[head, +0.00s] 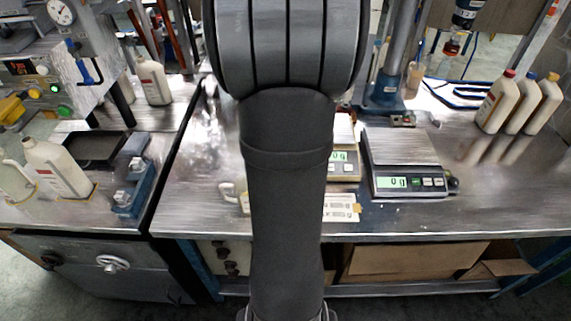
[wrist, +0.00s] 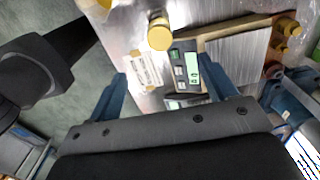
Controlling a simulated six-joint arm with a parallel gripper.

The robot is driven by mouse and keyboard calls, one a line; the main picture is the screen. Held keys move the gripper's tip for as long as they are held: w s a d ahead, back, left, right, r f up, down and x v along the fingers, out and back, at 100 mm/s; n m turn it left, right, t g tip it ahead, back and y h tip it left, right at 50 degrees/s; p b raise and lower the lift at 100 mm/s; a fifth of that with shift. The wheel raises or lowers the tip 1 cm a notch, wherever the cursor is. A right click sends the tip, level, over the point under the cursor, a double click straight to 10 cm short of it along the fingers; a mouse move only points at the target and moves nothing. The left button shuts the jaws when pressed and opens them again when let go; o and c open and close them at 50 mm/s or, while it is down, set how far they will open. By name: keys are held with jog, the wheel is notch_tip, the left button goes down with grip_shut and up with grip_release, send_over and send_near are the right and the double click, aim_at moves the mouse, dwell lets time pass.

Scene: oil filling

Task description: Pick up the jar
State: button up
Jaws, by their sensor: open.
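A small jar with a round yellow lid (wrist: 160,33) stands on the metal bench in the wrist view. It is beside a scale and a white label card, above and ahead of my fingers. My gripper (wrist: 165,88) shows two blue fingers spread wide with nothing held between them. The jar's lid is apart from both fingers. In the head view my arm covers the middle of the bench and hides the gripper. A small pale piece with a handle (head: 228,191) peeks out left of the arm; I cannot tell whether it belongs to the jar.
A scale (head: 405,182) with a lit display stands right of my arm, and another scale (head: 343,165) is partly hidden. A white label card (head: 341,208) lies near the bench's front edge. Several white bottles (head: 497,102) stand far right. A white jug (head: 57,168) stands left.

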notch_tip(320, 180, down, 14)
jog(key=shift+a+f, duration=0.1)
jog(key=f, duration=0.4)
jog(key=shift+s+d+f, duration=0.1)
jog(key=shift+s+d, duration=0.1)
jog(key=shift+d, duration=0.2)
jog(key=shift+f, duration=0.5)
jog(key=c, duration=1.1)
jog(key=shift+c, duration=0.2)
jog(key=shift+r, duration=0.15)
